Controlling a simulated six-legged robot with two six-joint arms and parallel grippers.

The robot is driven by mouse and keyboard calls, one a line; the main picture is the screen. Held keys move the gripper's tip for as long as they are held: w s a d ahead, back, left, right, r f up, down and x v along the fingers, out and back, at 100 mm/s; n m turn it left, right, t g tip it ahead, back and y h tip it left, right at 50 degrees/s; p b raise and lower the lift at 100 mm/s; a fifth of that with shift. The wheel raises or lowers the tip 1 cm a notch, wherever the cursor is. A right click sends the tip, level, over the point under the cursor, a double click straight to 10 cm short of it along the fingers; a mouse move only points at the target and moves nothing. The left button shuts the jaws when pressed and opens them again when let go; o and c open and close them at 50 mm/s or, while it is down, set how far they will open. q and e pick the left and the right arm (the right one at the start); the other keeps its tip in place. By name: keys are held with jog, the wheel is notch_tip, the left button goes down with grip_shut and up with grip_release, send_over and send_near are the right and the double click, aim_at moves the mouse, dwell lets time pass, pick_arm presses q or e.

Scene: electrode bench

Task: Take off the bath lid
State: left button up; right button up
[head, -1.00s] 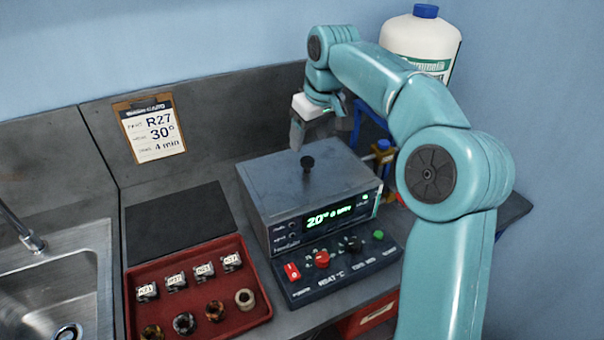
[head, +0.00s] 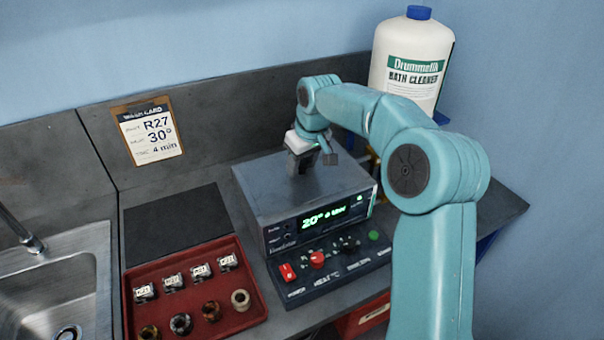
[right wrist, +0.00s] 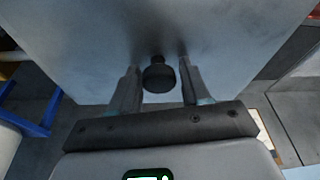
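The ultrasonic bath (head: 285,236) is a grey box with a green lit display on its front. Its flat grey lid (head: 262,183) is on top. The lid's black knob (right wrist: 159,76) shows in the right wrist view between the two fingers of my right gripper (right wrist: 158,82). The fingers are apart, one on each side of the knob, with gaps between. In the head view my right gripper (head: 312,160) is down at the lid and hides the knob. My left gripper is not in view.
A red tray (head: 190,290) with labelled blocks and rings stands left of the bath. A control panel (head: 330,262) with red, black and green controls lies in front. A white cleaner bottle (head: 410,62) stands behind the arm. A dark mat (head: 177,222) is bare.

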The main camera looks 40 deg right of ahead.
jog(key=shift+s+d, duration=0.2)
jog(key=c, duration=0.5)
grip_shut()
jog(key=shift+w+a, duration=0.25)
jog(key=shift+w, duration=0.1)
jog(key=shift+s+d+r, duration=0.15)
jog(key=shift+r, duration=0.15)
notch_tip(320, 180, up, 10)
jog(key=shift+f+p, duration=0.2)
jog(key=shift+p, duration=0.5)
notch_tip(320, 180, up, 9)
jog(key=p, duration=0.4)
notch_tip(320, 180, up, 4)
jog(key=p, duration=0.2)
send_over(302, 161)
jog(key=shift+r, duration=0.15)
jog(key=shift+s, duration=0.1)
